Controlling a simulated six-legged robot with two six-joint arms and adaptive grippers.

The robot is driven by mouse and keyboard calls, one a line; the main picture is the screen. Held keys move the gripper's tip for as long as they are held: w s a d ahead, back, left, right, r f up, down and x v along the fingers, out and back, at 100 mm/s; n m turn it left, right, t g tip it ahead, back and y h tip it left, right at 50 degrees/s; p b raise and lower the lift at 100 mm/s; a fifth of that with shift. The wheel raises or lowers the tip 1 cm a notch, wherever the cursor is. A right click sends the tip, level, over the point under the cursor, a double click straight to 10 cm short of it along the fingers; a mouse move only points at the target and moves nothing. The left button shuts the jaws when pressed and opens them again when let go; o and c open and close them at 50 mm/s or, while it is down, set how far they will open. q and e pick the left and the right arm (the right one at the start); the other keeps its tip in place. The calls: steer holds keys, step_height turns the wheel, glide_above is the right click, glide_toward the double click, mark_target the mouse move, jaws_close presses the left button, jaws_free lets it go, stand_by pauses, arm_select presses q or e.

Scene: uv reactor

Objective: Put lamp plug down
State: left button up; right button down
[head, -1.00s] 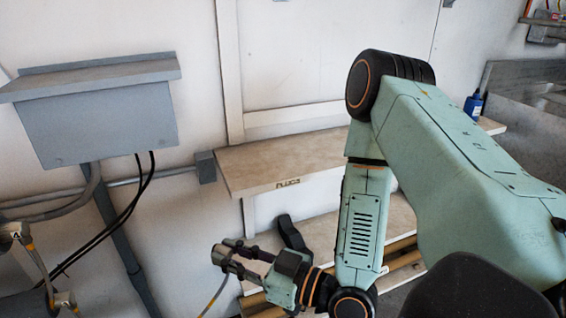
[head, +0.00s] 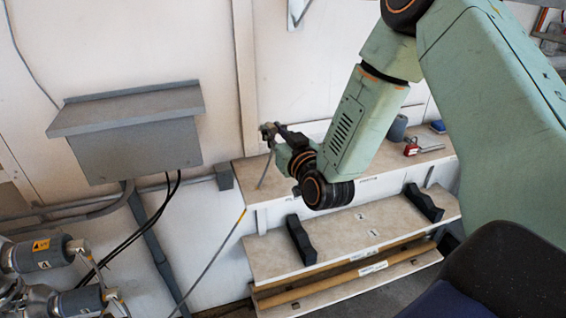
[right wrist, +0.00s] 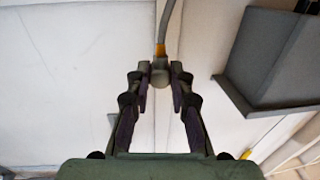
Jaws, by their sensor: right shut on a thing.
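The lamp plug (right wrist: 160,76) is a small grey piece with a yellow collar and a grey cable. In the right wrist view it sits between the fingertips of my right gripper (right wrist: 160,92), which is shut on it. In the head view my right gripper (head: 270,131) is at the left end of the upper shelf (head: 370,167), seemingly above its surface. The plug is too small there to make out clearly. A thin cable (head: 215,258) hangs below the gripper and runs down left past the shelf's end. My left gripper is not in view.
A grey wall box (head: 135,140) with black cables is left of the shelf. Grey cylindrical fittings (head: 45,252) are at lower left. A red padlock (head: 411,148) and a grey cup (head: 397,128) stand on the shelf's right part. The lower shelf (head: 345,235) carries black brackets (head: 300,240).

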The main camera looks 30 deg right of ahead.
steer(key=d+f+h, duration=0.1)
steer(key=f, duration=0.1)
steer(key=d+f+m+b, duration=0.1)
steer(key=f, duration=0.1)
steer(key=d+f+h+b, duration=0.1)
steer(key=f, duration=0.1)
steer(key=shift+w+g+h, duration=0.3)
steer(key=shift+w, duration=0.1)
steer(key=shift+s+f+b, duration=0.1)
steer(key=shift+f+b, duration=0.55)
steer(key=shift+f, duration=1.3)
steer(key=shift+s+f, duration=0.1)
steer(key=shift+f, duration=0.05)
steer(key=shift+f+b, duration=0.3)
steer(key=shift+f, duration=0.15)
steer(key=c, duration=1.2)
jaws_free()
steer(key=shift+r, duration=0.1)
